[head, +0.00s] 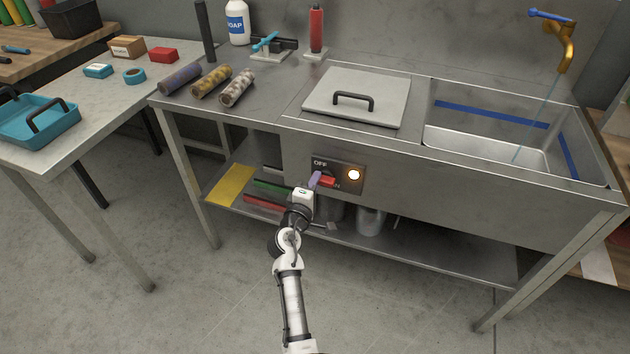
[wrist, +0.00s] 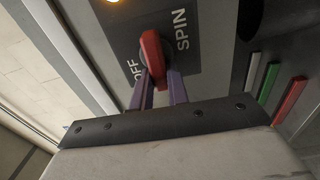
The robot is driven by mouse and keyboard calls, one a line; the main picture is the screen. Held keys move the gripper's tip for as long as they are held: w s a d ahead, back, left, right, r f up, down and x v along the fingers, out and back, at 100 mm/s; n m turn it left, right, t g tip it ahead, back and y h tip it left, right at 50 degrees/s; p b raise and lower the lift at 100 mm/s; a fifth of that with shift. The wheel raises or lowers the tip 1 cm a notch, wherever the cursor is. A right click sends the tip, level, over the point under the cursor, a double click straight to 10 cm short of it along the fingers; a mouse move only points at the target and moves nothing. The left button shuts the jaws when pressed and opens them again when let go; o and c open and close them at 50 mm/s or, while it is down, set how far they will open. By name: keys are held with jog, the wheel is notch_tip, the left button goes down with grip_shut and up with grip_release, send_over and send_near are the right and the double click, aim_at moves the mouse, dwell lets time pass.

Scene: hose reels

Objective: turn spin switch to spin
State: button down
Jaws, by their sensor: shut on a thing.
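The spin switch is a red lever knob (head: 327,182) on a dark plate on the front of the steel sink bench. The plate (head: 322,161) reads OFF at the top, with SPIN partly hidden below the knob. In the wrist view the red knob (wrist: 152,56) lies between the OFF and SPIN labels. My gripper (head: 316,180) reaches the plate from the front. Its purple fingers (wrist: 160,84) are shut on the knob, one on each side. The round lamp (head: 354,174) right of the knob glows amber.
Above the panel are a lidded compartment (head: 356,95) and an open sink basin (head: 480,150) with a brass tap (head: 566,48). Below, a shelf (head: 400,255) holds a yellow sheet (head: 231,185), coloured bars and a clear container (head: 371,221). The floor in front is clear.

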jog(key=shift+f, duration=0.1)
dwell(0.5)
jog(key=c, duration=1.4)
grip_release()
jog(key=shift+o, duration=0.2)
jog(key=shift+s, duration=0.1)
jog(key=b+v, duration=0.2)
jog(key=v, duration=1.1)
jog(key=shift+s+b, duration=0.3)
jog(key=shift+a, duration=0.15)
